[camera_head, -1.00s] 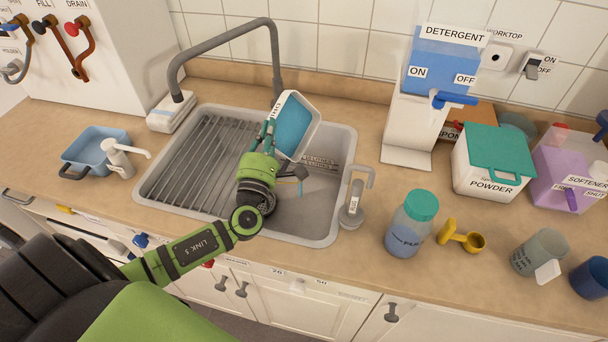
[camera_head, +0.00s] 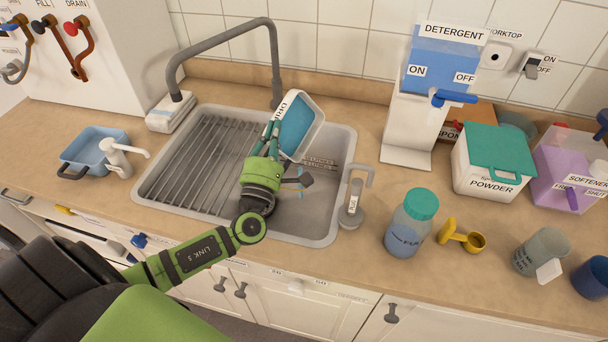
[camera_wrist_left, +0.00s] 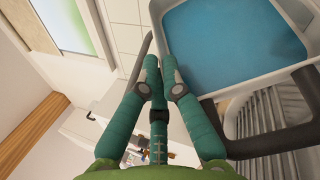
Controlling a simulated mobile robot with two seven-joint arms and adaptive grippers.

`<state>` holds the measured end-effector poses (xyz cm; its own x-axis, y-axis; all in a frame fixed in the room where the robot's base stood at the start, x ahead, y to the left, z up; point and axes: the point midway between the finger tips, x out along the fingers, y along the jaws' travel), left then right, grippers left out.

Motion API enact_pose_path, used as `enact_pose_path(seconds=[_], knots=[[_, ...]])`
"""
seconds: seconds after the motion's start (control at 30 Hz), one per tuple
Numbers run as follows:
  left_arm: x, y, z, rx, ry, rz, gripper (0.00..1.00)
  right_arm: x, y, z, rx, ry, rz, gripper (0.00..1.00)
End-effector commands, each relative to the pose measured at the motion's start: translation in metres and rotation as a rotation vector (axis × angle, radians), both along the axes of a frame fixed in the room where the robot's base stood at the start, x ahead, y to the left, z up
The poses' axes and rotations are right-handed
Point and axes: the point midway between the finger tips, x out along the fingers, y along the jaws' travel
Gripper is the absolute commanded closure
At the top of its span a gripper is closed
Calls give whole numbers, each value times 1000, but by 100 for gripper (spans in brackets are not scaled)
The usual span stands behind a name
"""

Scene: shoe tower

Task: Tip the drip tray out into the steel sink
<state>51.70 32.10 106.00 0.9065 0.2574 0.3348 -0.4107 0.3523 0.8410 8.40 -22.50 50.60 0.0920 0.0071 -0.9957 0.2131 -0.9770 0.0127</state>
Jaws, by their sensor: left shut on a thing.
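The drip tray (camera_head: 318,121) is a white, shallow tray with a flat blue surface inside and a label partly reading "DRIP". It is held tilted above the steel sink (camera_head: 316,232), toward its back right. My left gripper (camera_head: 272,135) is shut on the tray's left edge. In the left wrist view the tray (camera_wrist_left: 250,82) fills the upper right, beside the closed fingers (camera_wrist_left: 161,75). The blue surface still covers the inside; I cannot tell whether any of it is running out. My right gripper is not in view.
A grey tap (camera_head: 277,60) arches behind the sink, close to the tray. A ribbed drainer (camera_head: 195,165) fills the sink's left side. A small plug post (camera_head: 353,205) stands at the right rim. A detergent dispenser (camera_head: 412,120) and a teal-capped bottle (camera_head: 410,225) stand to the right.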

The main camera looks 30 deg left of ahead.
Motion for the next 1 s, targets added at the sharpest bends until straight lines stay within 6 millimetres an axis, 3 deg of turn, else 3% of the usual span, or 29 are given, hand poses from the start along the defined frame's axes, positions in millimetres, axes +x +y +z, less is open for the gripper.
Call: enact_pose_path(seconds=[1.0], knots=[[-7,-24,3,133,-39,1,100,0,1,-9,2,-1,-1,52]])
